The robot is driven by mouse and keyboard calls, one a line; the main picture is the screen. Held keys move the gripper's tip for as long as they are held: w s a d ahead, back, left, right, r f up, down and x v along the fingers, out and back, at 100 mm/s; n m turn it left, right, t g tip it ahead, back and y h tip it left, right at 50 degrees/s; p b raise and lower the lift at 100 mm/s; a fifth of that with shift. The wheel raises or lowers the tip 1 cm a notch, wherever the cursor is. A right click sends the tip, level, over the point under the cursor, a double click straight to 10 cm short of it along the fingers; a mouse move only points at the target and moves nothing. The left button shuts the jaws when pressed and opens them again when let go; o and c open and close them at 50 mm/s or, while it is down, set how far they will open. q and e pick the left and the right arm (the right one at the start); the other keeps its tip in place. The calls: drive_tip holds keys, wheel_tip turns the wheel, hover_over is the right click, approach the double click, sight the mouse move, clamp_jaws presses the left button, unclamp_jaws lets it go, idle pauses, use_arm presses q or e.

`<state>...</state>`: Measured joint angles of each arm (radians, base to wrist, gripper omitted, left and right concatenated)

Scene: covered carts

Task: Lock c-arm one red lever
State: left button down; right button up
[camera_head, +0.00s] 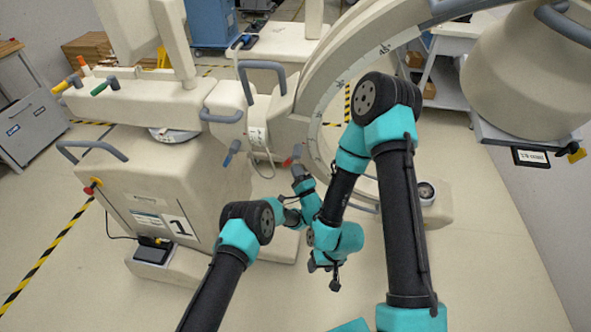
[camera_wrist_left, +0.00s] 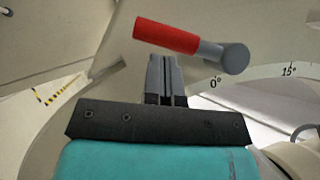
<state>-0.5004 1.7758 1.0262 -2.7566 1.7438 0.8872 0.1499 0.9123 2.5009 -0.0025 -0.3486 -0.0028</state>
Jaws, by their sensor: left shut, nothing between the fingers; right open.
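The C-arm marked 1 (camera_head: 150,190) stands at the left and centre of the head view. Its red lever (camera_head: 287,163) is small there, just above my left gripper (camera_head: 298,173). In the left wrist view the red lever (camera_wrist_left: 165,35) lies nearly level, sloping slightly down to its grey hub (camera_wrist_left: 232,57) on the right. My left gripper (camera_wrist_left: 166,75) is shut and empty, its fingertips just below the red handle in the picture. Whether they touch it I cannot tell. My right gripper (camera_head: 334,283) hangs lower, apart from the lever; its fingers are small and dark.
The curved C-arm arc (camera_head: 345,60) with angle marks rises behind my arms. A blue lever (camera_head: 231,152) hangs left of the red one. A large white housing (camera_head: 530,75) fills the upper right. Floor at the lower right (camera_head: 490,270) is clear.

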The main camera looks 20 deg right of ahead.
use_arm(q)
drive_tip(key=d+f+v, duration=0.1)
drive_tip(key=v, duration=1.1)
drive_tip(key=shift+w+d+h, duration=0.25)
drive_tip(key=shift+d+h, duration=0.05)
drive_tip(key=shift+h, duration=0.1)
drive_tip(key=shift+f, duration=0.15)
